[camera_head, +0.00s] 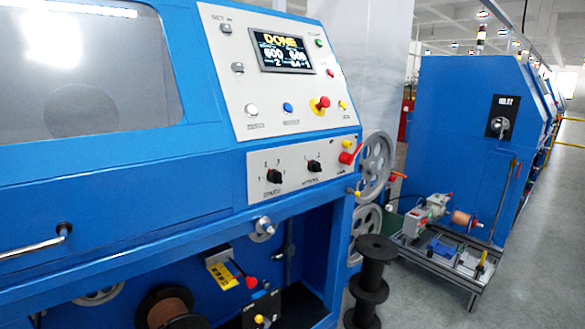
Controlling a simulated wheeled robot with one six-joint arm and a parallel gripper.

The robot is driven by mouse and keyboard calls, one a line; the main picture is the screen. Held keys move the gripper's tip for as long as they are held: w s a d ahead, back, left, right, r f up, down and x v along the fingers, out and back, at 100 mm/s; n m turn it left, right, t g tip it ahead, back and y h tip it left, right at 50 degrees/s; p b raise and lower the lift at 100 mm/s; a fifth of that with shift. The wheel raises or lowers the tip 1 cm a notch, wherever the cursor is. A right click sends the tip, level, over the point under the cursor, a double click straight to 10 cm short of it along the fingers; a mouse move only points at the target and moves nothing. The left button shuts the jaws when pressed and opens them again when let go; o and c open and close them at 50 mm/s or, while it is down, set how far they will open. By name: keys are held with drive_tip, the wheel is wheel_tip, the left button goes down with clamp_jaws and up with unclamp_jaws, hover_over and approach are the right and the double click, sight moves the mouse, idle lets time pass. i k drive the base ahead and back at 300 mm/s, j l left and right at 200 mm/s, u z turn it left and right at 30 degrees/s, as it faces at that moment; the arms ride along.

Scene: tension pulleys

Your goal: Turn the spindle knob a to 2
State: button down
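Two black rotary knobs sit on the lower white panel (255,156) of the blue machine, in the middle of the view. The left knob (274,176) has small position marks around it and a label below that seems to read spindle. The right knob (313,166) also has marks and a label, too small to read surely. I cannot tell which mark either pointer is on. My gripper is not in view, and nothing touches the knobs.
A red-handled lever (350,154) and grey pulleys (376,166) stick out right of the knobs. A door handle (38,243) protrudes at lower left. A low cart (470,283) stands right.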

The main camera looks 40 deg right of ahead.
sight(313, 166)
drive_tip(key=l+z, duration=0.15)
drive_tip(key=l, duration=0.45)
drive_tip(key=i+l+z, duration=0.15)
drive_tip(key=l, duration=0.4)
drive_tip(key=i+l+z, duration=0.15)
drive_tip(key=l, duration=0.45)
drive_tip(key=k, duration=0.05)
